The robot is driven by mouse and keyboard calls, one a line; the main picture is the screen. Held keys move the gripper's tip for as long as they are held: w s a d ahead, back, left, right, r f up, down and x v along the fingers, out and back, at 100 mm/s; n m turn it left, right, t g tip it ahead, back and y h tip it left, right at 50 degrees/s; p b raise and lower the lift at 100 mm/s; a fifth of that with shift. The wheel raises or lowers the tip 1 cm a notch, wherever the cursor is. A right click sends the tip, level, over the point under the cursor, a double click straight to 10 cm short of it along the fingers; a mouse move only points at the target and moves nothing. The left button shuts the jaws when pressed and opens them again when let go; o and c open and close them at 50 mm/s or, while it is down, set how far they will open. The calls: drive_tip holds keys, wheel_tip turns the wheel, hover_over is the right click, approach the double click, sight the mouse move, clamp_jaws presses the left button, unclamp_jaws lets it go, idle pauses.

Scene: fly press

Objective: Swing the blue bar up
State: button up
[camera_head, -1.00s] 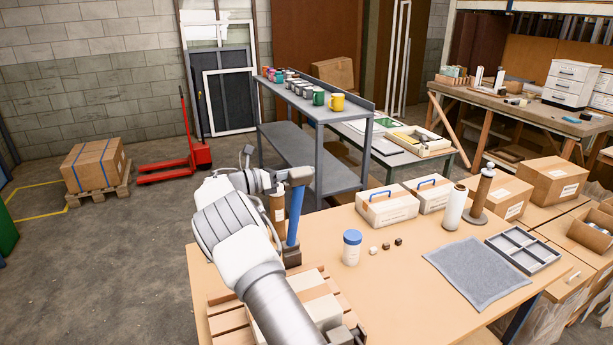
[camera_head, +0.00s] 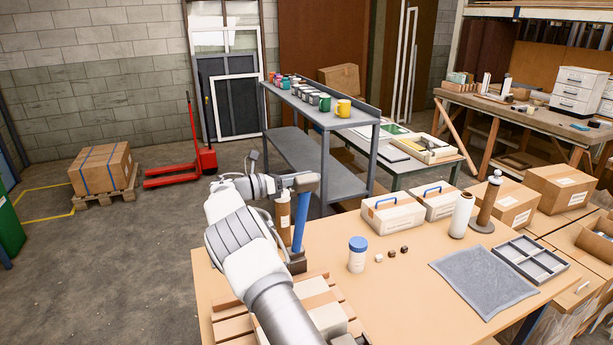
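The blue bar (camera_head: 301,222) stands nearly upright, leaning slightly right at its top, at the back left of the wooden table. Its foot is at a dark base block (camera_head: 296,262). A dark grey piece (camera_head: 307,182) caps its upper end. My arm reaches up from the bottom of the view, and its end with my gripper (camera_head: 288,183) is at the bar's upper end, on its left side. The fingers are too small and too hidden by the wrist to tell whether they are open, shut or touching the bar.
A slatted crate with a box (camera_head: 330,318) lies beneath my arm. A grey shelf cart (camera_head: 338,182) stands behind the table.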

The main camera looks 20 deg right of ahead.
drive_tip(key=shift+a+f, duration=0.2)
drive_tip(key=shift+f, duration=0.3)
drive_tip(key=a+r, duration=0.1)
drive_tip(key=a, duration=1.6)
drive_tip(key=shift+s, duration=0.4)
